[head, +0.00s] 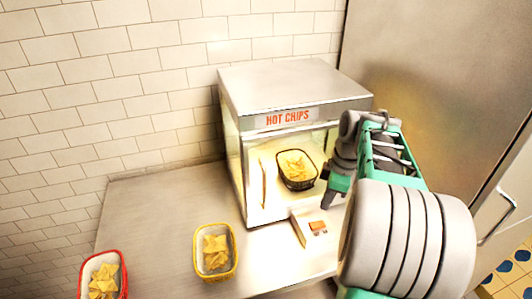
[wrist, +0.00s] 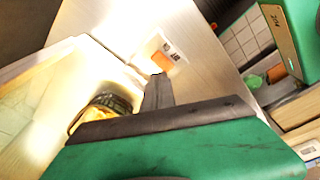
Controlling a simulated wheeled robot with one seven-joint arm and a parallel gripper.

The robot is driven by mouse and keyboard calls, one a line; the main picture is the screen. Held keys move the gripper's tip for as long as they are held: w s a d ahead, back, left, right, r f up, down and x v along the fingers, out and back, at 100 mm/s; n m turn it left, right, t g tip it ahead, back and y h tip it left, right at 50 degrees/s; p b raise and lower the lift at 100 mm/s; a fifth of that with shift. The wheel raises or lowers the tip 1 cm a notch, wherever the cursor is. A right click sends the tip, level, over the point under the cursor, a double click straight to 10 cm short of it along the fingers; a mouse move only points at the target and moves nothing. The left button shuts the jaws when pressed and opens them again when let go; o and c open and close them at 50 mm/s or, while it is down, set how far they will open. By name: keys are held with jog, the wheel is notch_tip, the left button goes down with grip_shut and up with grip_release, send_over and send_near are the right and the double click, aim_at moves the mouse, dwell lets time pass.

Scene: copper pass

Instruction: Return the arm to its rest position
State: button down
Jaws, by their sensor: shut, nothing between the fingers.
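My gripper (head: 328,200) is shut and empty in the head view, with its dark fingertips in front of the right side of the hot chips cabinet (head: 295,92). The grey and green arm reaches in from the lower right and hides the cabinet's right edge. In the wrist view the gripper's dark fingers (wrist: 156,92) point toward a small panel with an orange switch (wrist: 160,62). The orange switch also shows in the head view (head: 318,228), on the cabinet's lower front, just below and left of the fingertips.
A black basket of chips (head: 297,184) sits inside the lit cabinet. A yellow basket (head: 231,258) and a red basket (head: 122,272), both with chips, stand on the steel counter (head: 160,215). A tall metal surface (head: 440,60) rises at the right. The counter left of the cabinet is clear.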

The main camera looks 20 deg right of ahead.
jog(key=m, duration=0.4)
jog(key=f+m, duration=0.1)
jog(key=m, duration=0.1)
jog(key=shift+w+d, duration=0.35)
jog(key=shift+d, duration=0.05)
jog(key=s+f+m, duration=0.1)
jog(key=m, duration=0.1)
jog(key=s+f+m, duration=0.1)
jog(key=m, duration=0.1)
jog(key=s+a+f+m, duration=0.1)
jog(key=f+m, duration=0.1)
jog(key=shift+s+h, duration=0.2)
jog(key=shift+h, duration=0.1)
jog(key=s+a+r+m+h, duration=0.25)
jog(key=s+a, duration=0.35)
jog(key=a, duration=0.5)
jog(key=w+a+r+n+t+y, duration=0.1)
jog(key=w+a+r+n+t, duration=0.1)
jog(key=a+r, duration=0.3)
jog(key=shift+w+a+n+t, duration=0.25)
jog(key=shift+a+n+t, duration=0.45)
jog(key=shift+a, duration=1.45)
jog(key=shift+y, duration=0.25)
